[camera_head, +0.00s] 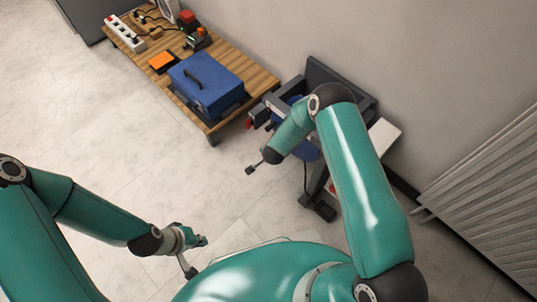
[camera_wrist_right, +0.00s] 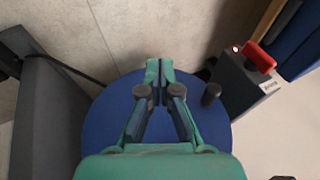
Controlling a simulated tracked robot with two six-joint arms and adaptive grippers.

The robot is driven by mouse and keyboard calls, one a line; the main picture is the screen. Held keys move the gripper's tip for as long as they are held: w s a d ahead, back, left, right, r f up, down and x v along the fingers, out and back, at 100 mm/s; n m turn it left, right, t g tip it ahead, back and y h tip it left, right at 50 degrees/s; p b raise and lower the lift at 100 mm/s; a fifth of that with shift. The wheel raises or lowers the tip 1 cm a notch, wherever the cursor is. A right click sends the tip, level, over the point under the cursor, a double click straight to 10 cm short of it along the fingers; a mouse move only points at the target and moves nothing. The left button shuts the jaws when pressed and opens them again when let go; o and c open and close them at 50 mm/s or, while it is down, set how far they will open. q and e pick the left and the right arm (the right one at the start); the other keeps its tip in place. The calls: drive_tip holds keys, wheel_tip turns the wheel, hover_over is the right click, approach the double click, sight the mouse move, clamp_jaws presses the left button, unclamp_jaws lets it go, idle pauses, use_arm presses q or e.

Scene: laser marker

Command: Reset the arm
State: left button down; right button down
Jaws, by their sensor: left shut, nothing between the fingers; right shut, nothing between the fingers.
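My left arm comes in from the left in the head view, and its gripper (camera_head: 201,241) is over the bare floor at the lower left. It is shut and empty. My right arm bends over the dark grey marker machine at the right, and its gripper is hidden behind the forearm in the head view. In the right wrist view the right gripper (camera_wrist_right: 160,66) is shut and empty, with its fingertips together. It points over a round blue surface (camera_wrist_right: 100,110); I cannot tell the gap between them.
A wooden table (camera_head: 245,72) holds a blue case (camera_head: 207,82), an orange-topped box (camera_head: 162,62) and a white power strip (camera_head: 124,33). A grey box with a red button (camera_wrist_right: 259,57) is right of the right gripper. A radiator (camera_head: 490,190) stands at right. Left floor is clear.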

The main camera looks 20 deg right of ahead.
drive_tip(key=s+d+r+n, duration=0.2)
drive_tip(key=s+d+r, duration=0.1)
drive_tip(key=s+r, duration=0.2)
drive_tip(key=s+a+r+n+g+y, duration=0.3)
drive_tip(key=s+a+n, duration=0.15)
drive_tip(key=s, duration=0.65)
drive_tip(key=s+a+r+n+g+y, duration=0.2)
drive_tip(key=s+a+n, duration=0.25)
drive_tip(key=s, duration=0.55)
wheel_tip(320, 180, up, 33)
drive_tip(key=p, duration=3.3)
drive_tip(key=shift+w+d+r, duration=0.15)
drive_tip(key=shift+d, duration=0.25)
